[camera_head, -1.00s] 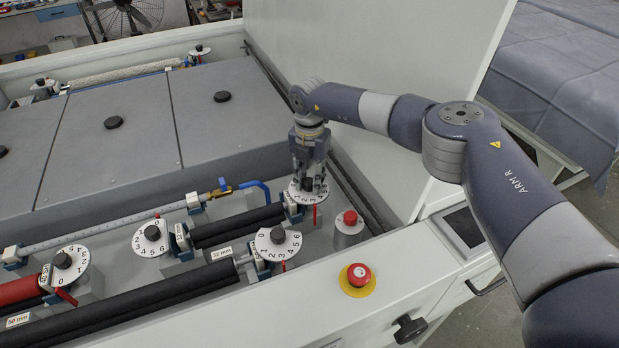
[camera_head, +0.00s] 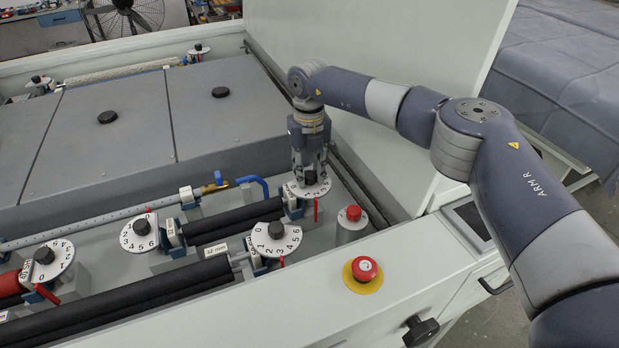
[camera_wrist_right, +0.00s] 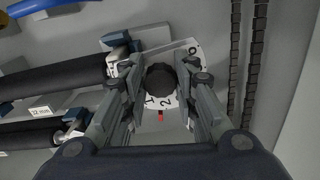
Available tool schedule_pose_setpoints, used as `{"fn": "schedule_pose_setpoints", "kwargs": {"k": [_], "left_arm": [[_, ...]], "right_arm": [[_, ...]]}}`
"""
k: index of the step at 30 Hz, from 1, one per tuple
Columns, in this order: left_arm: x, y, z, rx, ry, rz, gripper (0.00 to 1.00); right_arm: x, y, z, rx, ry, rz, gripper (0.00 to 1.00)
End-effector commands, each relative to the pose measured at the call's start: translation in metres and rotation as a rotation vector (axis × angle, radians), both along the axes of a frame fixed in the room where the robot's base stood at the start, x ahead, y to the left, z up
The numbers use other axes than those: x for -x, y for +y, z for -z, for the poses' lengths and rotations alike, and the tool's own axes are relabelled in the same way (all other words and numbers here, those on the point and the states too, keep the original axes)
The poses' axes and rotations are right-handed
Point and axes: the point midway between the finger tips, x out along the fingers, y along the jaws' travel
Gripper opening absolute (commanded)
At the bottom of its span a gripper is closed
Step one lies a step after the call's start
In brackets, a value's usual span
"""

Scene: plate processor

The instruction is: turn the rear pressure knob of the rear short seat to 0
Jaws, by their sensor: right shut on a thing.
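My right gripper (camera_head: 311,172) points down over a white numbered dial (camera_head: 306,191) at the right end of the short black roller. Its fingers are shut on the dial's black knob (camera_wrist_right: 160,79), one on each side. In the right wrist view the dial (camera_wrist_right: 158,100) shows a 1 and a 2 at its lower edge. The 2 is close to the red pointer (camera_wrist_right: 160,116); the red pointer (camera_head: 316,208) also shows in the head view. The fingers hide part of the dial. My left gripper is not in view.
Other numbered dials stand nearby: one front (camera_head: 274,240), one left (camera_head: 140,232), one far left (camera_head: 48,262). A red button (camera_head: 353,213) on a grey post and a red emergency stop (camera_head: 364,269) on yellow are close. A raised white lid (camera_head: 390,90) stands behind my arm.

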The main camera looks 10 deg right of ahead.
Motion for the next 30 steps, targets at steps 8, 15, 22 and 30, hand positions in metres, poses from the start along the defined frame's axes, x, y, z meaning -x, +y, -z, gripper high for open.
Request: {"fn": "schedule_pose_setpoints", "kwargs": {"k": [8, 15, 22, 30], "left_arm": [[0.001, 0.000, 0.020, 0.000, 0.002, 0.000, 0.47], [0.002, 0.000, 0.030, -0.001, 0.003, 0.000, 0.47], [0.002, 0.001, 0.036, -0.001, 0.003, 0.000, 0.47], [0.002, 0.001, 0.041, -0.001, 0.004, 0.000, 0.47]], "right_arm": [[0.000, 0.001, 0.002, 0.000, -0.001, -0.264, 0.03], [0.001, 0.002, 0.001, -0.001, -0.001, -0.492, 0.03], [0.001, 0.003, 0.001, -0.002, -0.001, -0.710, 0.03], [0.002, 0.003, 0.000, -0.001, 0.000, -0.966, 0.03]]}}
